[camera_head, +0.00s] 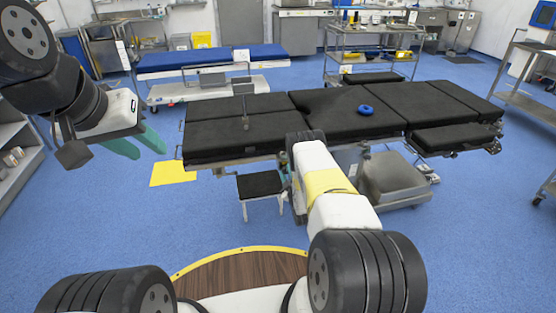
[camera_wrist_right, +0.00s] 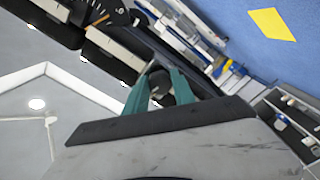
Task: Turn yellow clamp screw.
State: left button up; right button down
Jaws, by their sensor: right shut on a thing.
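In the right wrist view my right gripper (camera_wrist_right: 160,78) has its two teal fingers shut on a dark rounded knob (camera_wrist_right: 159,91) beside the table's side rail (camera_wrist_right: 118,47). I see no yellow on this knob, so I cannot tell whether it is the yellow clamp screw. In the head view my right arm reaches to the near edge of the black operating table (camera_head: 245,148), and its fingers are hidden there. My left gripper (camera_head: 143,147) is open and empty, in the air left of the table.
A blue ring (camera_head: 366,110) lies on the table top. A small black-topped stool (camera_head: 260,184) stands in front of the table. A blue-topped trolley (camera_head: 190,61) and steel carts are behind. A yellow floor mark (camera_head: 173,174) is at the left; the floor there is clear.

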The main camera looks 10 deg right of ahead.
jog(key=shift+s+f+n, duration=0.1)
jog(key=shift+f+n, duration=0.05)
jog(key=shift+n, duration=1.15)
jog(key=c, duration=1.1)
grip_release()
jog(key=shift+o, duration=0.2)
jog(key=s, duration=0.7)
jog(key=shift+s+d, duration=0.15)
jog(key=shift+s, duration=0.25)
